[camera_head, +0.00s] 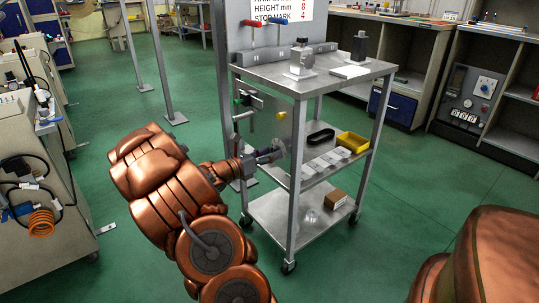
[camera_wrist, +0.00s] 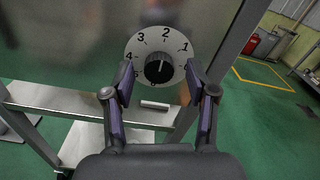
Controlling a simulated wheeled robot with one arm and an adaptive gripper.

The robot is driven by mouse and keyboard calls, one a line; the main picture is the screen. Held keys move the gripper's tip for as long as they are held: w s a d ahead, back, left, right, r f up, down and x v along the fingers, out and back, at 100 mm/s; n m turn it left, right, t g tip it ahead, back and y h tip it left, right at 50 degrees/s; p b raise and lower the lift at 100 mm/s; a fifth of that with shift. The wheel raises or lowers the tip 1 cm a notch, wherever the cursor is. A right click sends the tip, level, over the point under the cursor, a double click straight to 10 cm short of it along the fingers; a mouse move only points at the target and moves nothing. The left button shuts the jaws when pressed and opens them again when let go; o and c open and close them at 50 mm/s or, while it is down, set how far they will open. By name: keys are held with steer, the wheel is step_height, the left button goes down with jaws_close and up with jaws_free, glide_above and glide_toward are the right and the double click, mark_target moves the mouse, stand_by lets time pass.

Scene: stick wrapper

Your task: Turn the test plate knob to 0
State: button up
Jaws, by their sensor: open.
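In the wrist view, a round white dial with black numbers (camera_wrist: 147,42) is mounted on a grey metal plate (camera_wrist: 85,60). A black knob (camera_wrist: 158,68) sits at its centre. Its white mark appears to point up, close to the 2. The numbers 1 to 5 are readable; the 0 is not visible, and the right finger covers part of the dial's lower right. My gripper (camera_wrist: 160,76) is open, with one finger on each side of the knob and space between each finger and it. In the head view my gripper (camera_head: 268,156) is beside the cart; the knob cannot be made out there.
A metal cart (camera_head: 300,85) with several shelves stands by my gripper, its corner post close. A yellow bin (camera_head: 352,143) and a cardboard box (camera_head: 336,199) sit on its lower shelves. Red and blue levers (camera_head: 280,22) are above. Green floor is open around it.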

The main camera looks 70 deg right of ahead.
steer(key=shift+c, duration=0.2)
steer(key=c, duration=1)
steer(key=shift+d, duration=0.15)
jaws_close()
steer(key=shift+m, duration=0.4)
steer(key=shift+s+a+f+m+b, duration=0.1)
steer(key=shift+m+b, duration=2.25)
steer(key=shift+m, duration=1.9)
steer(key=shift+s+a+f+m+b, duration=0.1)
steer(key=shift+m+b, duration=2.25)
steer(key=shift+m, duration=1.9)
steer(key=shift+r, duration=0.1)
